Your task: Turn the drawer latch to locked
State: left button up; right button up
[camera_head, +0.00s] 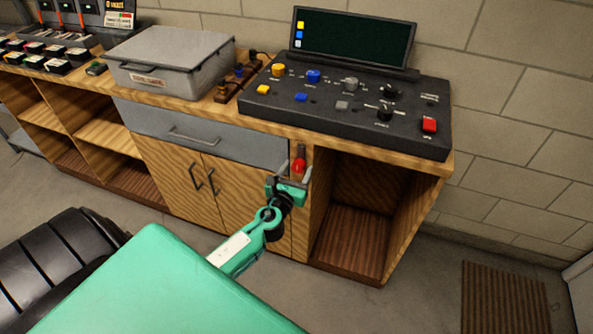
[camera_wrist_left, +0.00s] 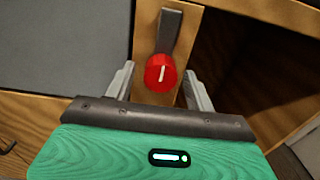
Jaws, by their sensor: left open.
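The drawer latch (camera_head: 299,165) is a red round knob on the wooden post right of the grey drawer (camera_head: 200,133). The left wrist view shows the red knob (camera_wrist_left: 160,75) with a white line pointing nearly straight up, tilted slightly right. A dark grey bar (camera_wrist_left: 168,32) extends upward from it. My left gripper (camera_head: 290,177) is open in front of the latch. In the left wrist view its fingers (camera_wrist_left: 160,80) stand on either side of the knob, with gaps visible. Whether the fingertips reach its depth is unclear. The drawer appears closed. My right gripper is not in view.
A black control console (camera_head: 345,112) and a grey lidded case (camera_head: 170,60) stand on the workbench above. Cupboard doors with dark handles (camera_head: 204,181) lie below the drawer. An open shelf bay (camera_head: 360,215) is right of the post.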

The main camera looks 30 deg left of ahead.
pick_arm(q)
jog(key=c, duration=1)
